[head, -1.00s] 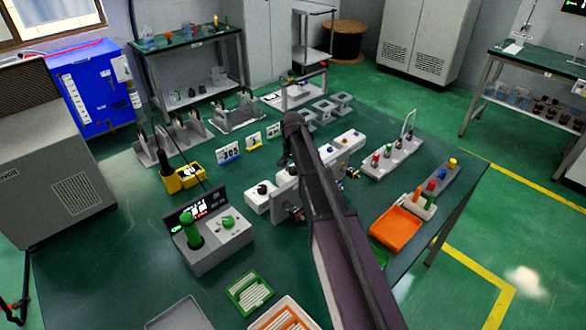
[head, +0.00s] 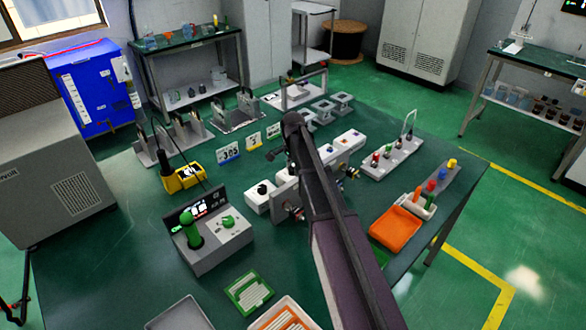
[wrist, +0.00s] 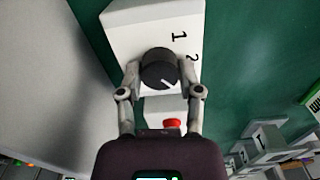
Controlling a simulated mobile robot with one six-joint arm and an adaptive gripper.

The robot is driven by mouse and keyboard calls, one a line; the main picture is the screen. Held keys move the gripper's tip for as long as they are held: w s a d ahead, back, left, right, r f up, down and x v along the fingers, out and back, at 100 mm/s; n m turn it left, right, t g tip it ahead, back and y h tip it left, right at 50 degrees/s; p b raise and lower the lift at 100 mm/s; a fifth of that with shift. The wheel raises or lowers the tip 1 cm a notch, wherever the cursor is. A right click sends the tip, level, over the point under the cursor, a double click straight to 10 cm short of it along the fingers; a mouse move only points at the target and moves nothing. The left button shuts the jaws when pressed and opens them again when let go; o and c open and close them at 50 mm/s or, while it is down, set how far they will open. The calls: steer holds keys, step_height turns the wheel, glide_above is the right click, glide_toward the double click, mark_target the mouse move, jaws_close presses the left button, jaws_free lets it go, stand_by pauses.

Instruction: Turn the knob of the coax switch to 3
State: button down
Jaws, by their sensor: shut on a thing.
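In the wrist view the coax switch is a white box (wrist: 125,22) with a round black knob (wrist: 156,66). The numerals 1 and 2 show on its face; no 3 is visible. The knob's white pointer line points to the lower right of the picture, past the 2. My gripper (wrist: 159,72) is shut on the knob, one finger on each side. The right finger covers part of the face beside the 2. In the head view my arm hides the gripper and its contact with the knob.
A red button (wrist: 172,123) lies just below the switch in the wrist view. In the head view a generator box with a green handle (head: 190,232) stands front left. An orange tray (head: 396,230) lies to the right.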

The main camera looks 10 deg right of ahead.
steer(key=shift+c, duration=1.3)
jaws_free()
steer(key=shift+n, duration=0.5)
